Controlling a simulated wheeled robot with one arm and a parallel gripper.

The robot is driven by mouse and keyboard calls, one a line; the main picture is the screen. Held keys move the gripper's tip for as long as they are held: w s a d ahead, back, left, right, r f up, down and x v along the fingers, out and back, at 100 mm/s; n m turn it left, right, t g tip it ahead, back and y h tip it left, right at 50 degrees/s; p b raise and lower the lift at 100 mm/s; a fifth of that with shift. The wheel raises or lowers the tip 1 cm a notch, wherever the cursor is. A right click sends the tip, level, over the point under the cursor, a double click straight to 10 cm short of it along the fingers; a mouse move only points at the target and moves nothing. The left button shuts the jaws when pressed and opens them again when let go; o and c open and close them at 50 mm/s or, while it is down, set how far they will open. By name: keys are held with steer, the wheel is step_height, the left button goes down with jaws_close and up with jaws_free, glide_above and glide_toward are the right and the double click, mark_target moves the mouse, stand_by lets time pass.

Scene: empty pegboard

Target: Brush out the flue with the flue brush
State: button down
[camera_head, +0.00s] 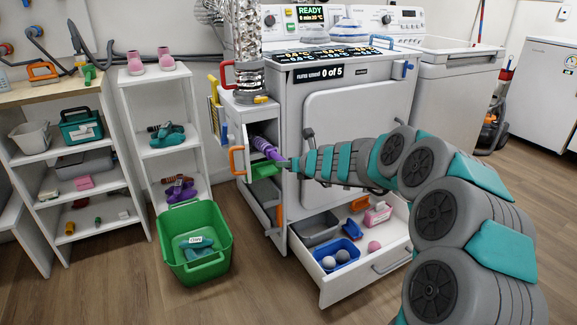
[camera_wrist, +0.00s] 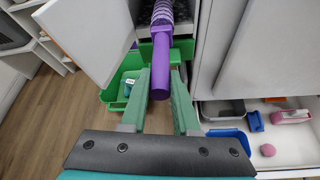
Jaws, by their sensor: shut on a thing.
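The purple flue brush (camera_head: 264,147) points into the open front of the narrow white cabinet (camera_head: 252,107) left of the dryer. Its handle (camera_wrist: 161,78) lies between the green fingers of my gripper (camera_wrist: 162,88), which is shut on it. My gripper (camera_head: 287,163) also shows in the head view, at the cabinet opening. In the wrist view, the ridged brush head (camera_wrist: 162,13) points away from me into the cabinet. How deep its tip reaches is hidden. A silver corrugated duct (camera_head: 248,45) rises above the cabinet; I cannot tell its inside.
The cabinet door (camera_wrist: 88,35) stands open on the left. A green tray (camera_head: 264,170) sits below the brush. The dryer drawer (camera_head: 345,286) is pulled out at the right. A green crate (camera_head: 187,274) stands on the floor, with shelves (camera_head: 157,152) behind it.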

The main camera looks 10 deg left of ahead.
mark_target(278, 154)
steer(key=shift+w+a, duration=0.3)
steer(key=shift+w, duration=0.25)
steer(key=shift+w+a, duration=0.3)
steer(key=shift+w, duration=0.2)
steer(key=shift+w+a, duration=0.45)
steer(key=shift+a, duration=0.05)
steer(key=shift+w+a, duration=0.25)
steer(key=shift+w, duration=0.45)
steer(key=shift+w+a, duration=0.45)
steer(key=shift+a, duration=0.05)
steer(key=shift+s+d+b, duration=0.55)
steer(key=shift+s+d, duration=0.2)
steer(key=shift+s, duration=0.35)
steer(key=shift+s+d+b, duration=0.55)
steer(key=shift+s+d, duration=0.15)
steer(key=shift+s, duration=0.35)
steer(key=shift+s+d+b, duration=0.55)
steer(key=shift+s+d, duration=0.2)
steer(key=shift+s, duration=0.35)
